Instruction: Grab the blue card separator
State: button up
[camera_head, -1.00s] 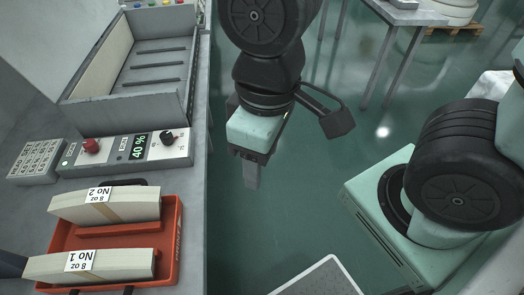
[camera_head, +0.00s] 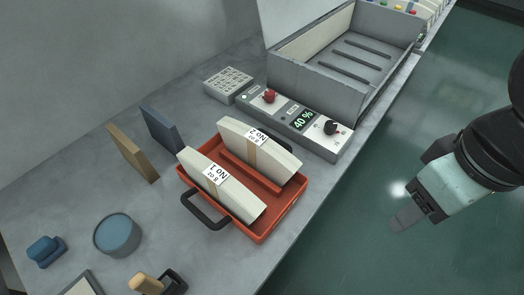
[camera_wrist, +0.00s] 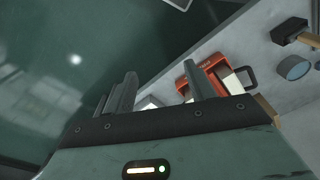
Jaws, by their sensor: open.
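The blue card separator (camera_head: 162,131) is a dark blue upright slab on the grey table in the head view. It stands behind and left of the orange tray, just right of a similar tan separator (camera_head: 133,154). My gripper (camera_head: 408,217) is at the right of the head view, over the floor beyond the table's edge, well away from the separator. In the wrist view my gripper's two fingers (camera_wrist: 158,92) are apart with nothing between them. I cannot make out the blue separator in the wrist view.
The orange tray (camera_head: 253,228) holds two banded stacks labelled No 1 and No 2. A control panel (camera_head: 330,142) and grey metal box (camera_head: 320,90) stand behind it. A round blue tin (camera_head: 117,235) and a small blue object (camera_head: 45,250) lie at front left.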

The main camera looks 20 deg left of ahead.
aim_at(165, 133)
jog(key=u, duration=1.6)
jog(key=k+l, duration=0.1)
jog(key=l, duration=0.3)
jog(key=k+l, duration=0.1)
jog(key=l, duration=0.25)
jog(key=k+l+z, duration=0.1)
jog(key=l, duration=0.3)
jog(key=k+l, duration=0.1)
jog(key=l, duration=0.3)
